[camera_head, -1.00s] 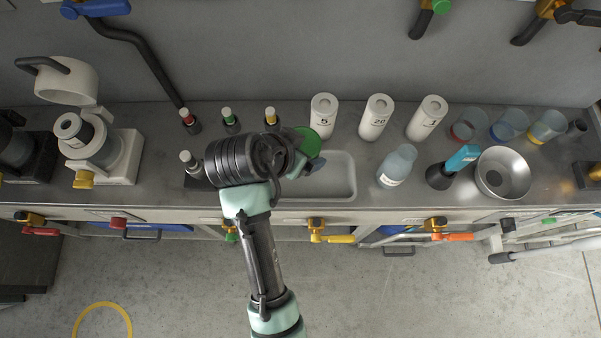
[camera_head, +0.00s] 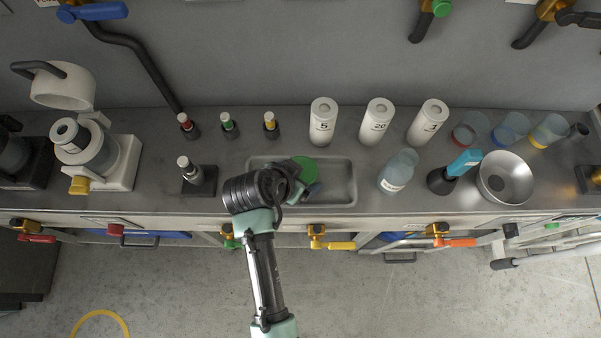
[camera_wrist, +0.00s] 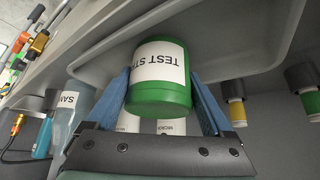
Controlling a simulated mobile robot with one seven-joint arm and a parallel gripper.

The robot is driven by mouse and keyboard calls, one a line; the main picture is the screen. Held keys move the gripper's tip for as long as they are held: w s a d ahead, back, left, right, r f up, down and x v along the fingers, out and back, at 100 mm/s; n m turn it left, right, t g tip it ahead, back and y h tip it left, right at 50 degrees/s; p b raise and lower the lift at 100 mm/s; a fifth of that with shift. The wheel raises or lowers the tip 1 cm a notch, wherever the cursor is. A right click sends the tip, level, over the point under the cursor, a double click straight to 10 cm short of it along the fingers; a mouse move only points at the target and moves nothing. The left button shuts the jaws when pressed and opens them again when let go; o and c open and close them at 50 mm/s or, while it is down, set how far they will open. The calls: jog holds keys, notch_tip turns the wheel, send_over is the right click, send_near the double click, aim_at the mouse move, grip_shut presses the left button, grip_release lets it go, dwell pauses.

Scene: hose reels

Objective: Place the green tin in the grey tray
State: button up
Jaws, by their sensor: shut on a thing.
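The green tin (camera_wrist: 160,78), with a white label reading "TEST ST", is between the blue fingers of my gripper (camera_wrist: 165,98) in the wrist view. My gripper is shut on it. In the head view the tin's green top (camera_head: 306,168) shows beside the dark wrist, over the grey tray (camera_head: 338,180). The tray is a shallow recess in the counter, and its right part looks empty. In the wrist view the tray (camera_wrist: 225,40) lies behind the tin. I cannot tell whether the tin touches the tray floor. My wrist hides the tray's left part.
Three white numbered cylinders (camera_head: 377,121) stand behind and right of the tray. A pale bottle (camera_head: 398,172) and a metal bowl (camera_head: 505,177) stand to its right. Small capped vials (camera_head: 229,125) stand behind left. A vial in a black block (camera_head: 197,178) is left of the tray.

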jog(key=shift+f, duration=0.1)
jog(key=o, duration=1.2)
jog(key=shift+s+a+r, duration=0.1)
jog(key=shift+r, duration=0.25)
jog(key=p+v, duration=0.1)
jog(key=v, duration=1)
jog(key=w+r+n+t+y, duration=0.1)
jog(key=w+r+t, duration=0.2)
jog(key=w+r, duration=0.45)
jog(key=w+r+n+t+y, duration=0.1)
jog(key=w+r+t, duration=0.35)
jog(key=r, duration=0.55)
notch_tip(320, 180, up, 16)
jog(key=w+n+t, duration=0.2)
jog(key=w+t, duration=0.1)
jog(key=t, duration=0.2)
jog(key=s+d+r+n+t, duration=0.1)
jog(key=s+r+t, duration=0.2)
jog(key=r, duration=0.6)
jog(key=s+d+r+n+t+y, duration=0.1)
jog(key=s+r+t, duration=0.2)
jog(key=r, duration=0.5)
jog(key=s+d+r+n+t, duration=0.1)
jog(key=s+r+t, duration=0.2)
jog(key=r, duration=0.6)
jog(key=s, duration=0.2)
jog(key=shift+s+d+r+y, duration=0.3)
jog(key=shift+y, duration=0.1)
jog(key=shift+t, duration=0.25)
